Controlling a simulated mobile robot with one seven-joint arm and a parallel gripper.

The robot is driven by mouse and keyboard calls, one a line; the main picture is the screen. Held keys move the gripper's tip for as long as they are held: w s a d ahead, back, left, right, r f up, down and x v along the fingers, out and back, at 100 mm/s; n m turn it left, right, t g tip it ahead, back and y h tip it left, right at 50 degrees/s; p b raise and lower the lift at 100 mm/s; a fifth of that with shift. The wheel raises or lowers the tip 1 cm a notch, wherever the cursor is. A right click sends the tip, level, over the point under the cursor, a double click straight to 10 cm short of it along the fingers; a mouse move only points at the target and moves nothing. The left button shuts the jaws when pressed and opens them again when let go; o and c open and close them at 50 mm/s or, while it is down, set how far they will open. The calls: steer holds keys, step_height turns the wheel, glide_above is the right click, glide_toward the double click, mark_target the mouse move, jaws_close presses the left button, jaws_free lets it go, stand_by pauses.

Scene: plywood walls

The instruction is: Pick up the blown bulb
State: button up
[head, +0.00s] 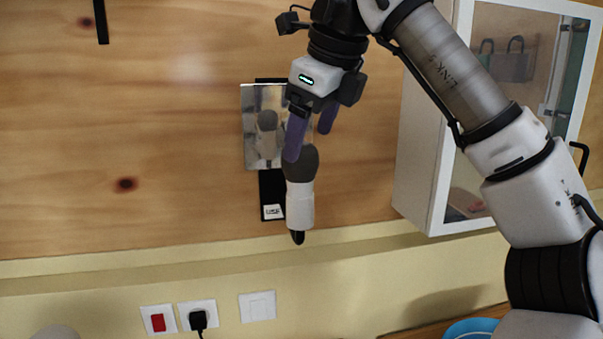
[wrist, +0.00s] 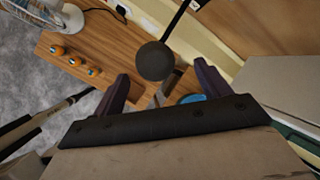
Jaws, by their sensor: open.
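The blown bulb (head: 304,163) is dark grey and round. It sits on top of a white lamp holder (head: 300,205) with a black tip, in front of the wall. My gripper (head: 308,143) is open, its two purple fingers pointing down around the top of the bulb. One finger overlaps the bulb in the head view, and I cannot tell whether they touch. In the wrist view the bulb (wrist: 155,60) shows as a dark ball near the gap between the fingertips (wrist: 161,74). Nothing is held.
A shiny metal plate (head: 260,105) on the plywood wall is close behind the bulb. A white glass-door cabinet (head: 415,150) stands right. Switches and a plug (head: 198,319) are below. A wooden table (wrist: 110,45) holds a fan (wrist: 35,12), orange objects (wrist: 75,60) and a blue item (wrist: 192,98).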

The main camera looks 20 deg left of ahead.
mark_target(298, 168)
steer(key=shift+s+p+x, duration=0.2)
steer(key=shift+p+x, duration=0.3)
steer(key=shift+x, duration=1.25)
steer(key=shift+s+p+x, duration=0.15)
steer(key=shift+p+x, duration=0.3)
steer(key=shift+x, duration=1.35)
steer(key=shift+c, duration=0.3)
steer(key=c, duration=1)
